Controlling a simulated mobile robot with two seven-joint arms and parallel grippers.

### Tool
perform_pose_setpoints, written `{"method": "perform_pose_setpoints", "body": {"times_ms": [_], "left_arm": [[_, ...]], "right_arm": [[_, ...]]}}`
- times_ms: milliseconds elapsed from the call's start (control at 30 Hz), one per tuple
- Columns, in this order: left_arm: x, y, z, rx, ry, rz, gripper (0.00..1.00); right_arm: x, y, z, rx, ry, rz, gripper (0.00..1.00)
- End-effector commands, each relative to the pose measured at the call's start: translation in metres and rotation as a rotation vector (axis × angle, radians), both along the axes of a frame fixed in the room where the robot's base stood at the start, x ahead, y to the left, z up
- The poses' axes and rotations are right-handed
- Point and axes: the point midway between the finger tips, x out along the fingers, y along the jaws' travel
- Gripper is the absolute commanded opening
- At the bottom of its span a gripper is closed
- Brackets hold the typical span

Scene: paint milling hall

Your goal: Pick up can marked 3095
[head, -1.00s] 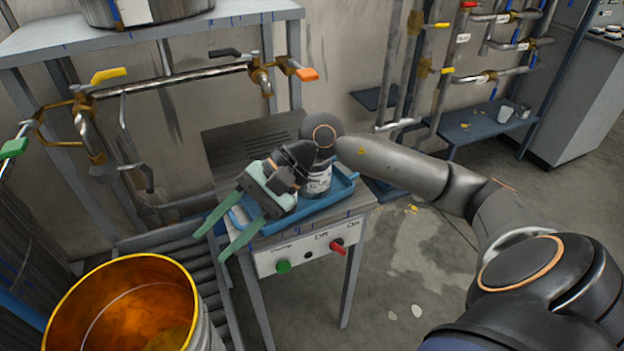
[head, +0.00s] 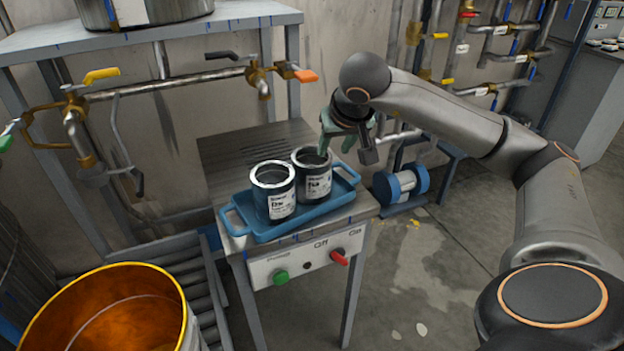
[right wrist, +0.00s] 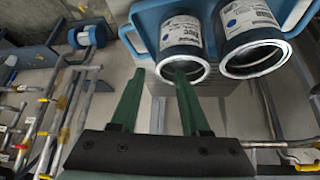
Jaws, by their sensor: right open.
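Two dark cans with silver rims and white labels stand upright, side by side, in a blue tray (head: 268,233). The left can (head: 272,192) and the right can (head: 313,177) both have print too small to read as a number. In the right wrist view the right can (right wrist: 181,48) is nearer the fingers and the left can (right wrist: 247,38) is beside it. My right gripper (head: 346,142) is open and empty, just right of and behind the right can. Its green fingers also show in the right wrist view (right wrist: 158,75). My left gripper is out of view.
The tray sits on a metal stand (head: 240,150) with a green and a red knob on its front. An orange-lined bucket (head: 120,268) is at lower left. Pipes (head: 165,80) run along the wall behind. A blue-ended spool (head: 401,185) is right of the stand.

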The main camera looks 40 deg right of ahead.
Motion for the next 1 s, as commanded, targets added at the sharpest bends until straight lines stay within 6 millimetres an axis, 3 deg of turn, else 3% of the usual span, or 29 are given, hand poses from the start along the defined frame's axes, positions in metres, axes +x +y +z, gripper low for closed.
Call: {"method": "perform_pose_setpoints", "body": {"times_ms": [433, 733, 1000], "left_arm": [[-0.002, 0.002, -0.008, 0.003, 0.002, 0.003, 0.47], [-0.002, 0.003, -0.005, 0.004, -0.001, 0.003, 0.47], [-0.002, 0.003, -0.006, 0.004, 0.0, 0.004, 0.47]], "right_arm": [[0.027, -0.016, -0.041, 0.003, 0.001, -0.001, 0.46], [0.03, -0.018, -0.045, 0.001, -0.002, -0.001, 0.46], [0.03, -0.018, -0.044, 0.002, -0.001, -0.001, 0.17]]}}
